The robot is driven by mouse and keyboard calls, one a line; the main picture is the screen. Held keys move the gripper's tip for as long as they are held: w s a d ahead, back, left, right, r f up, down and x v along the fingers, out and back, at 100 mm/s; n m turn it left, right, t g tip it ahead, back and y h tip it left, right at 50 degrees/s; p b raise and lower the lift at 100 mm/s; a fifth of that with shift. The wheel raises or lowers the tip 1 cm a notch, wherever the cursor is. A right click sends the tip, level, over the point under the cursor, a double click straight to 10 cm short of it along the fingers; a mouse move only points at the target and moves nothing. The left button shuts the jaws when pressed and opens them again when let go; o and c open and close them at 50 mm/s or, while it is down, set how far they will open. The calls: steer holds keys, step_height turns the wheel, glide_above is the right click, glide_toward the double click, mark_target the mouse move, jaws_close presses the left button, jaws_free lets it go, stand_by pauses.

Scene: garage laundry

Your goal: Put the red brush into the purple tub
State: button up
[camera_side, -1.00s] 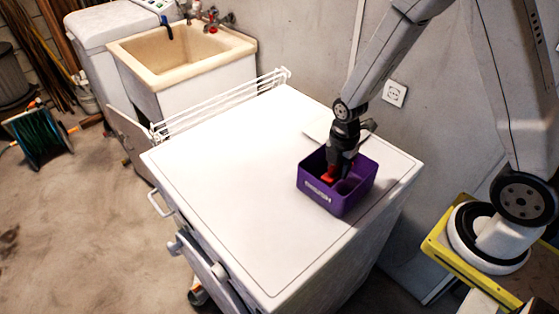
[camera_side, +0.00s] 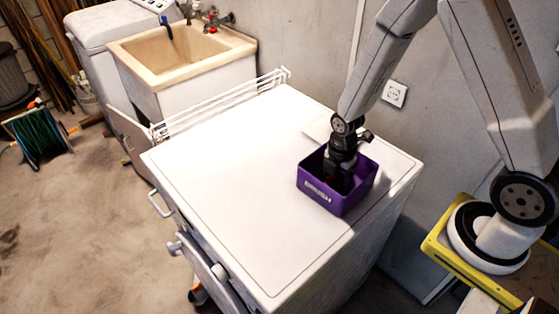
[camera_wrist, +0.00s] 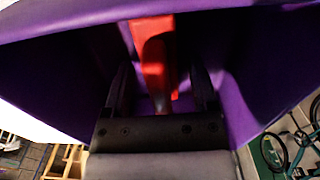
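The purple tub (camera_side: 352,200) stands on the white appliance top, near its right end, with a pale label on its front wall. My gripper (camera_side: 338,180) points down inside the tub. In the wrist view the red brush (camera_wrist: 153,62) lies between my gripper's two dark fingers (camera_wrist: 161,90), with a visible gap on each side, so the fingers look open around it. The tub's purple walls (camera_wrist: 62,75) surround them. In the side view only a dim bit of red shows beside the fingers. The brush's lower end and the tub floor are mostly hidden.
The white appliance top (camera_side: 225,170) is clear to the left of the tub. A white wire rack (camera_side: 220,105) runs along its far left edge, by a sink (camera_side: 180,55). A wall with a socket (camera_side: 394,93) stands behind.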

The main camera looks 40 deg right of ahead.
mark_target(338, 184)
stand_by(0.4)
step_height(338, 184, up, 12)
steer(key=shift+r, duration=0.15)
stand_by(0.8)
stand_by(0.7)
steer(key=s+a+r+m+t, duration=0.1)
steer(key=s+m, duration=0.4)
steer(key=m, duration=1.3)
steer(key=shift+s+a+r+t, duration=0.2)
steer(key=shift+a+r+t, duration=0.2)
steer(key=shift+a+t, duration=0.35)
